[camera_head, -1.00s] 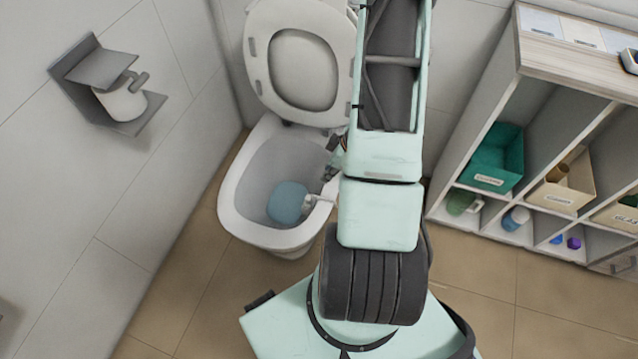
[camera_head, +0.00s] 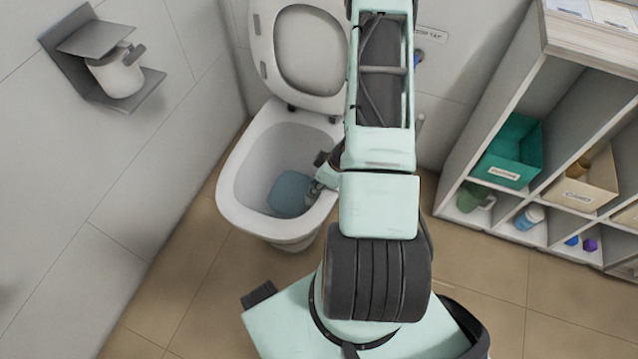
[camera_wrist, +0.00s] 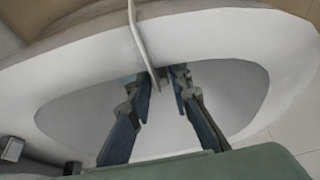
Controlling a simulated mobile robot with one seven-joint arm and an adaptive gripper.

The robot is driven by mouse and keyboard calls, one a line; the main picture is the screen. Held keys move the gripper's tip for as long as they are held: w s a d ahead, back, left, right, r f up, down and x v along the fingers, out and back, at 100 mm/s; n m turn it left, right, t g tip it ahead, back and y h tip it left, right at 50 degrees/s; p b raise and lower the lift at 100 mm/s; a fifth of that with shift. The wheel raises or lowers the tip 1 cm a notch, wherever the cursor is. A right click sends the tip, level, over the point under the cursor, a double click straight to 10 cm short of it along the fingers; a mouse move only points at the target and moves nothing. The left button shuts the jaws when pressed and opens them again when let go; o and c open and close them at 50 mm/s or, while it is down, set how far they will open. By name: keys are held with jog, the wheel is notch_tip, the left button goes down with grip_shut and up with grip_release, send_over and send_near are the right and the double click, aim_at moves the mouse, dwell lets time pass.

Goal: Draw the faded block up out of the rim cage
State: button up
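The toilet bowl (camera_head: 240,165) stands open with blue water inside. In the wrist view a thin white strip (camera_wrist: 138,40), apparently the rim cage's hanger, crosses the bowl's rim (camera_wrist: 80,55) and runs down between my fingers. The cage's basket and the faded block cannot be made out; the fingers and the dark area between the tips hide that spot. My gripper (camera_wrist: 160,76) has its two fingers apart, one on each side of the strip's lower end; I cannot tell if they touch it. In the head view my arm mostly hides the gripper at the bowl's right rim.
The raised toilet seat and lid (camera_head: 308,50) stand behind the bowl. A paper holder (camera_head: 110,65) is on the left wall. A shelf unit (camera_head: 540,70) with a green bin (camera_head: 512,150) and small bottles stands at right. Tiled floor lies between.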

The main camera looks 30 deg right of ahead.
jog(key=shift+f, duration=0.15)
grip_shut()
jog(key=shift+r+p, duration=3.45)
jog(key=shift+r, duration=0.1)
notch_tip(320, 180, up, 8)
jog(key=p, duration=0.7)
